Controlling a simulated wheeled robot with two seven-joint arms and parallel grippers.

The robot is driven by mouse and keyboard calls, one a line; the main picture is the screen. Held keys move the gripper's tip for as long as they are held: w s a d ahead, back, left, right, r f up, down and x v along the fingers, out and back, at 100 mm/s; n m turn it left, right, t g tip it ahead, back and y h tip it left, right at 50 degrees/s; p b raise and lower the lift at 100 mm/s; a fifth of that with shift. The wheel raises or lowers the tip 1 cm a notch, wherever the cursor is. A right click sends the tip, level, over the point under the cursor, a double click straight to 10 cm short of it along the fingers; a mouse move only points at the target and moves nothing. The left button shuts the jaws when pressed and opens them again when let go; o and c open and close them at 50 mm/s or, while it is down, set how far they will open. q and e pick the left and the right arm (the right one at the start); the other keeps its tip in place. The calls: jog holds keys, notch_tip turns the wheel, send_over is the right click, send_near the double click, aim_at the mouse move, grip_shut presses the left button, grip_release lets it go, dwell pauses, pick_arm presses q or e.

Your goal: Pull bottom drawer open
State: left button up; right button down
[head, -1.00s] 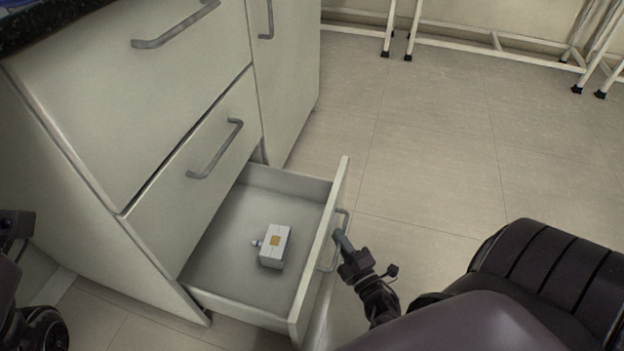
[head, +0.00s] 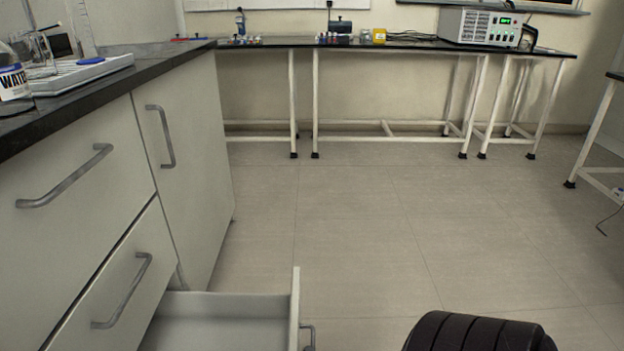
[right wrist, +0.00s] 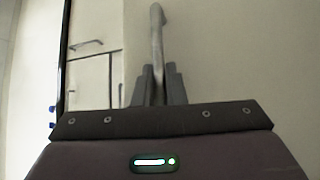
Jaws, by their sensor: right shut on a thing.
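The bottom drawer (head: 222,306) stands pulled out from the white cabinet, at the bottom of the head view. Its front panel (head: 295,308) is seen nearly edge-on, and the lower part of the drawer is cut off by the frame. Its grey handle (head: 309,337) shows at the bottom edge. In the right wrist view my right gripper (right wrist: 157,84) is shut on the handle bar (right wrist: 157,40), which runs upward from between the fingers. My left gripper is in neither current view.
The drawer above (head: 115,285) and the top drawer (head: 80,165) are shut, as is the tall door (head: 190,165). White-legged tables (head: 390,45) line the back wall. The floor (head: 400,215) between is clear.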

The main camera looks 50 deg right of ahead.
jog(key=c, duration=1.5)
grip_release()
jog(key=s+f+p, duration=0.1)
jog(key=s, duration=0.6)
jog(key=shift+s+a, duration=0.3)
jog(key=shift+a, duration=0.15)
